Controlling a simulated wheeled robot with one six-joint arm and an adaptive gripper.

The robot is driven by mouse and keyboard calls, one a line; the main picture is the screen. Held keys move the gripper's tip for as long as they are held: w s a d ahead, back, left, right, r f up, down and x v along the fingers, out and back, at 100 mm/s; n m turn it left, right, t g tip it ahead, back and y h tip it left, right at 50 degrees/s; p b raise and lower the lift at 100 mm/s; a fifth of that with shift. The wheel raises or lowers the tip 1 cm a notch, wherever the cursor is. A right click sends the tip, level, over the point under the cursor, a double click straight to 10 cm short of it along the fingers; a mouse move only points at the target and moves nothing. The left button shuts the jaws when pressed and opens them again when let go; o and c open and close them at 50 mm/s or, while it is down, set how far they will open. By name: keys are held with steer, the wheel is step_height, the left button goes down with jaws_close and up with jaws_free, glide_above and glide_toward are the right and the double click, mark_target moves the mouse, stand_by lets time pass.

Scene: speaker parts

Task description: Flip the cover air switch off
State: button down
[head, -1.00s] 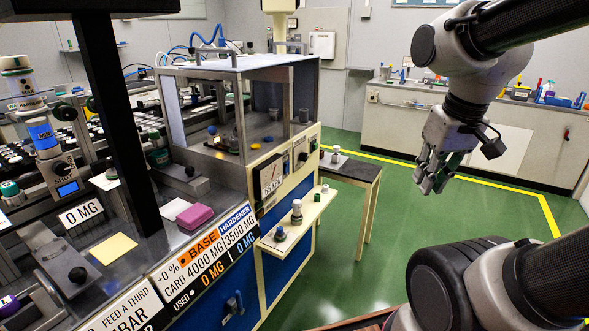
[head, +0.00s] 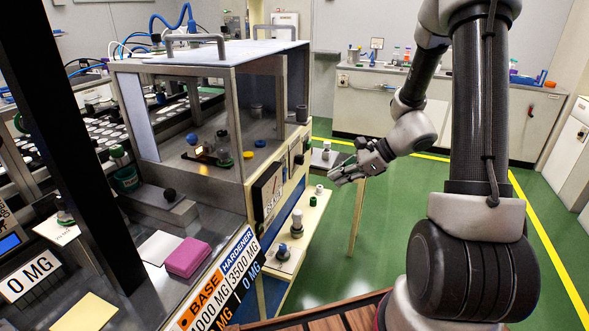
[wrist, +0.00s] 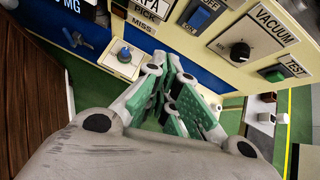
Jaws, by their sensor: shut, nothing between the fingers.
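No label reading "cover air" is legible, so I cannot tell for sure which control is the cover air switch. In the wrist view, a blue switch (wrist: 197,19) sits under a partly cut-off label showing OFF on the cream front panel (wrist: 221,27). My gripper (wrist: 178,72) is shut and empty, its green-padded fingers pointing at the panel's lower part, below and left of the switch. In the head view, my gripper (head: 338,180) hangs right of the machine's panel, which is seen edge-on with its controls unclear.
A black VACUUM knob (wrist: 240,52) and a green TEST button (wrist: 272,74) lie right of the switch. A narrow shelf (head: 287,262) with small knobbed parts juts from the machine below the panel. A side table (head: 326,160) stands behind. Green floor (head: 395,210) is open to the right.

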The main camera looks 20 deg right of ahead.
steer(key=w+m, duration=0.1)
steer(key=w+r+m+t, duration=0.1)
steer(key=w+m, duration=0.1)
steer(key=shift+r, duration=0.2)
glide_toward(285, 176)
step_height(285, 176, down, 5)
steer(key=w+a, duration=0.2)
steer(key=a, duration=0.1)
steer(key=shift+w+f, duration=0.2)
steer(key=shift+w, duration=0.05)
